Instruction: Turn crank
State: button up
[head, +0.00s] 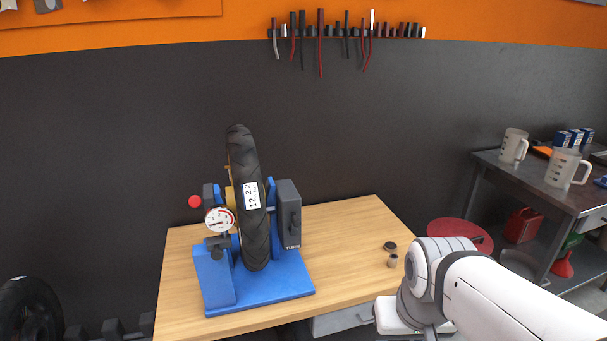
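A blue wheel stand (270,297) sits on a wooden workbench and holds an upright black tire (252,190) with a white number label. On its right side is a dark grey housing (287,195) with a dark crank handle (294,217) on its face. Lettering that looks like "TURN" is just below it. A round white dial gauge (220,219) and a red knob (195,201) are on the left side. My white arm (500,295) reaches in from the lower right, apart from the stand. My gripper's fingers do not show.
The wooden workbench (345,222) has free room right of the stand, with small metal parts (391,254) near its right edge. A red round stool (460,234) and a grey cart with jugs (567,168) stand at right. Tools hang on the back wall.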

aim_at(296, 223)
jog(key=z, duration=1.6)
jog(key=k, duration=1.3)
jog(key=u, duration=0.95)
jog(key=i, duration=1)
jog(key=u, duration=0.1)
